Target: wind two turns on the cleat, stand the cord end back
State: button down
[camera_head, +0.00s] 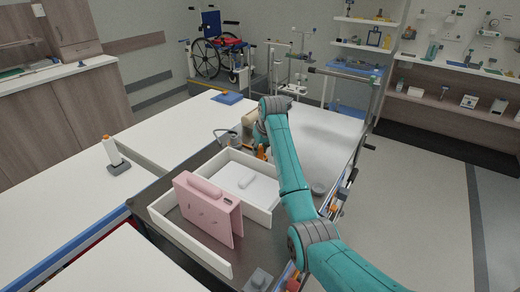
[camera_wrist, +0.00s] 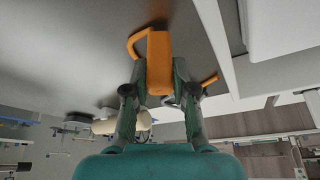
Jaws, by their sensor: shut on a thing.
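My gripper (camera_wrist: 159,88) is shut on an orange block (camera_wrist: 159,58), which sits between its two fingertips in the wrist view. A bent orange bar (camera_wrist: 137,42) shows to the left of the block, and another orange bar (camera_wrist: 209,80) to the right behind a finger. I cannot tell whether these bars join the block, or which part is cleat or cord end. In the head view my gripper is mostly hidden by my arm, beyond the white tray; a small orange piece (camera_head: 261,152) shows below it. No winding of cord can be made out.
A white-walled tray (camera_head: 234,158) holds a pink upright case (camera_head: 208,208). A grey can-like thing (camera_head: 228,138) and a beige cylinder (camera_head: 249,120) stand near my gripper. A white post with an orange top (camera_head: 111,150) stands on the left white surface, which is largely clear.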

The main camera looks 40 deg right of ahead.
jog(key=shift+f, duration=0.3)
jog(key=c, duration=0.9)
grip_release()
jog(key=shift+o, duration=0.2)
jog(key=v, duration=1.2)
